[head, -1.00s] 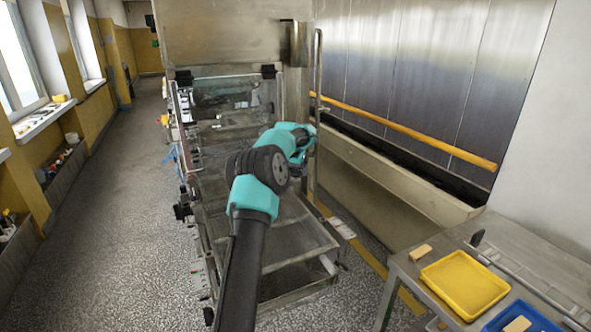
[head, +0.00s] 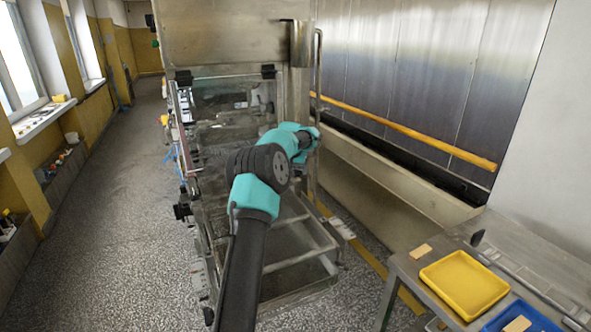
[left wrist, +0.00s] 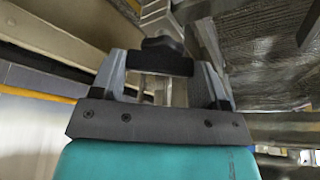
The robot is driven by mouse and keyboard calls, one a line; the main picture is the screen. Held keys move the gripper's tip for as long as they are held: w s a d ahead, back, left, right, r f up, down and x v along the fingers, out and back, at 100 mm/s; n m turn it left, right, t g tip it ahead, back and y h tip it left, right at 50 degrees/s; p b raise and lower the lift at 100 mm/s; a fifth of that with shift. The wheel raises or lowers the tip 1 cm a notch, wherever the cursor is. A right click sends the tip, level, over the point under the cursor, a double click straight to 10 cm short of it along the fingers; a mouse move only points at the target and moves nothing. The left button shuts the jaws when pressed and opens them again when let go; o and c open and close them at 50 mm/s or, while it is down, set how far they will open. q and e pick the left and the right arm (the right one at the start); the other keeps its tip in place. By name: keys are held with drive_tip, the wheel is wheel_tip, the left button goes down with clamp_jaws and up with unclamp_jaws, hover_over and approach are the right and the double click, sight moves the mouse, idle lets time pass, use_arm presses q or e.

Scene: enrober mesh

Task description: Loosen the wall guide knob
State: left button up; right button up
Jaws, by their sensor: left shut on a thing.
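A black knob (left wrist: 163,58) shows at the top middle of the left wrist view, with a pale metal bracket or bar behind it. My left gripper (left wrist: 160,68) has one finger on each side of the knob and is shut on it. In the head view my turquoise and black left arm reaches to the right side of the enrober frame (head: 325,245). The fingers and knob are hidden there behind my wrist. My right gripper is in neither view.
A vertical metal pipe rail (head: 318,70) stands close to my wrist. A long metal trough (head: 400,185) and a yellow rail (head: 420,134) run along the right wall. A table with a yellow tray (head: 464,284) and blue tray (head: 530,318) stands front right. The left aisle floor is free.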

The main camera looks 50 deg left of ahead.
use_arm(q)
drive_tip(key=n+g+y, duration=0.1)
drive_tip(key=n, duration=0.3)
drive_tip(key=shift+w+d, duration=0.1)
drive_tip(key=n+g+y, duration=0.1)
drive_tip(key=n, duration=0.3)
drive_tip(key=shift+n+g, duration=0.3)
drive_tip(key=o, duration=0.9)
drive_tip(key=shift+o, duration=0.2)
drive_tip(key=shift+r, duration=0.1)
drive_tip(key=v, duration=1.7)
drive_tip(key=shift+d, duration=0.15)
